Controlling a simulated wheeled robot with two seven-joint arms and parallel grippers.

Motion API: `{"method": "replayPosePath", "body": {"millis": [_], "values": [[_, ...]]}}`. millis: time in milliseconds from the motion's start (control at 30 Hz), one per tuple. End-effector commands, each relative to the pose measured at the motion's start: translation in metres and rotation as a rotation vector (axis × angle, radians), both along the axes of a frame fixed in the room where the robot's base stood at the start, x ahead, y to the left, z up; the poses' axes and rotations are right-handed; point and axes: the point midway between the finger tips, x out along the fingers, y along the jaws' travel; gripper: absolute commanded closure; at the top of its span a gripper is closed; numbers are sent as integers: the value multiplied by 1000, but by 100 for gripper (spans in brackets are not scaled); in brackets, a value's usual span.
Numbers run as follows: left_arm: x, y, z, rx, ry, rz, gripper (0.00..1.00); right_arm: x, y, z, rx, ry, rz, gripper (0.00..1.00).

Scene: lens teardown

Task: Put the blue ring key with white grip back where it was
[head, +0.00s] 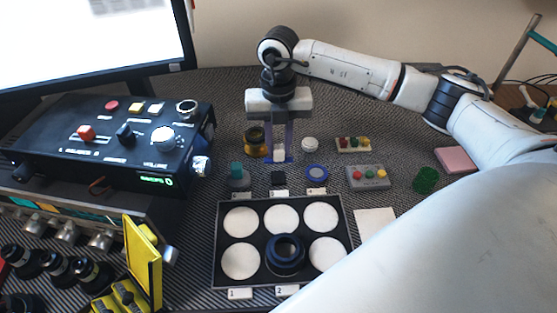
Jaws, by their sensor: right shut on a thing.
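My right gripper (279,152) points down behind the tray, its two bluish fingers shut on a small white piece. This piece looks like the white grip of the blue ring key (280,151). My left gripper is not in view.
A black tray (217,250) has white round pads and a dark lens part (286,254). An amber jar (256,142), a white round cap (310,144) and a teal-topped part (238,176) crowd the gripper. Button boxes (368,178) and a green cylinder (426,180) are right; a control box (110,140) is left.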

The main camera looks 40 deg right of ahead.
Motion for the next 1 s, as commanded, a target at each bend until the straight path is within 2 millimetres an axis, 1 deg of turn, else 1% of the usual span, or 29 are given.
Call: {"method": "replayPosePath", "body": {"millis": [33, 233, 433, 700, 1000], "values": [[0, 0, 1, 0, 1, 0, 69, 0, 0, -7, 0, 2, 0, 100], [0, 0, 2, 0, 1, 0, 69, 0, 0, -22, 1, 1, 3, 100], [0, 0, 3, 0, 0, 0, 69, -1, 1, -49, 1, 2, 3, 100], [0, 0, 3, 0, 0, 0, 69, 0, 0, -52, 0, -1, 3, 100], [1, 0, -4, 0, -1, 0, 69, 0, 0, -61, 0, -1, 3, 100]]}}
